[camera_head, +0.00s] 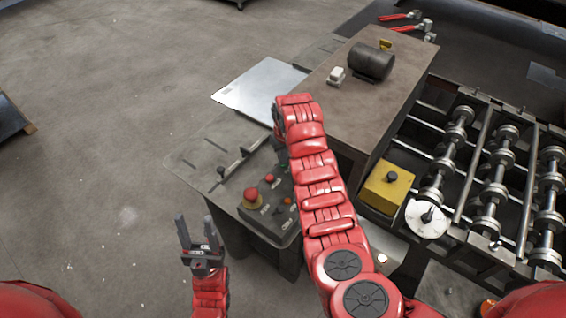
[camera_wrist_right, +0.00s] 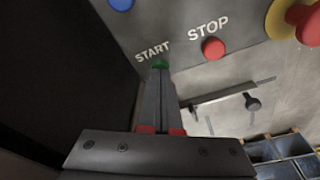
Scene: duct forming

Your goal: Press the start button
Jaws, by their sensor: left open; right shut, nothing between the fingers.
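The green start button (camera_wrist_right: 160,63) shows in the right wrist view, just under the START label on the grey control panel (camera_head: 262,222). My right gripper (camera_wrist_right: 161,72) is shut and empty, its fingertips right at the button and covering its lower part. I cannot tell whether they touch it or are just short of it. In the head view my right arm hides the start button and most of the right gripper. My left gripper (camera_head: 195,222) is open and empty, apart from the panel at its lower left.
A red stop button (camera_wrist_right: 212,48) sits right of the start button. A red emergency knob on a yellow base (camera_head: 252,196) is on the panel's near side. A roller machine (camera_head: 480,160) with a yellow box (camera_head: 387,188) stands right. Open floor lies left.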

